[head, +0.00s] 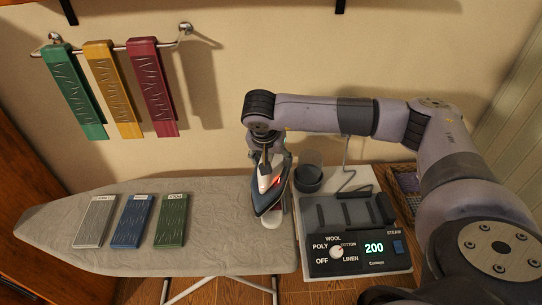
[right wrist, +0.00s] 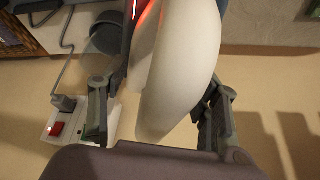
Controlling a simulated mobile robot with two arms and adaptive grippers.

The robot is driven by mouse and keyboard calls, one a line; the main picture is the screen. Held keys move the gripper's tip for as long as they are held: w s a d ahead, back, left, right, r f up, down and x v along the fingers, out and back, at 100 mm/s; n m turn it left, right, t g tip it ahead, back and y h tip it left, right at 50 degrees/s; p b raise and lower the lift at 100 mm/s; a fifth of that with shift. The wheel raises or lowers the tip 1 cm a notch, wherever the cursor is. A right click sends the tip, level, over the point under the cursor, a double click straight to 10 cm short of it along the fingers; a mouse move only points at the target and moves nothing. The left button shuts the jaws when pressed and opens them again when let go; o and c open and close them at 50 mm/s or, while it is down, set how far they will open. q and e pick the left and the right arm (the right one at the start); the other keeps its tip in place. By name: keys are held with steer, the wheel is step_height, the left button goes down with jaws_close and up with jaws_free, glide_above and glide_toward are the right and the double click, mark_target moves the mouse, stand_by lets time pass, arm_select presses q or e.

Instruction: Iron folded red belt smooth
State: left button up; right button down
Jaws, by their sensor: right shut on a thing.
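My right gripper (head: 266,157) is shut on the iron (head: 266,190), over the board's right end. The iron is dark with a white body and a glowing red light. In the right wrist view its white handle (right wrist: 180,75) lies between the fingers of my right gripper (right wrist: 155,105). Whether its sole touches the board is hidden. My left gripper is not in view.
Green (head: 75,92) and yellow (head: 112,90) strips hang beside the red one. Grey (head: 95,222), blue (head: 132,222) and green (head: 171,221) tagged strips lie on the board. A control station (head: 357,262) reading 200 and a dark cup (head: 308,178) stand right. The board's middle is clear.

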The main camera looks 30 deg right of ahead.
steer(key=shift+w+f+b, duration=0.1)
steer(key=shift+f+b, duration=0.3)
steer(key=shift+b, duration=0.1)
stand_by(0.4)
steer(key=shift+s+f, duration=0.2)
stand_by(1.6)
steer(key=shift+w+r+p, duration=0.15)
steer(key=shift+r+p, duration=0.45)
steer(key=shift+r, duration=0.6)
steer(key=shift+r+p, duration=0.85)
steer(key=shift+r, duration=1.15)
steer(key=shift+f, duration=0.15)
steer(key=b+x, duration=0.3)
steer(key=shift+w+a+f, duration=0.1)
steer(key=shift+w+f, duration=0.05)
steer(key=shift+w, duration=0.1)
steer(key=shift+w+d+f+b, duration=0.2)
steer(key=shift+w+f+b, duration=0.25)
steer(key=shift+f+b, duration=0.4)
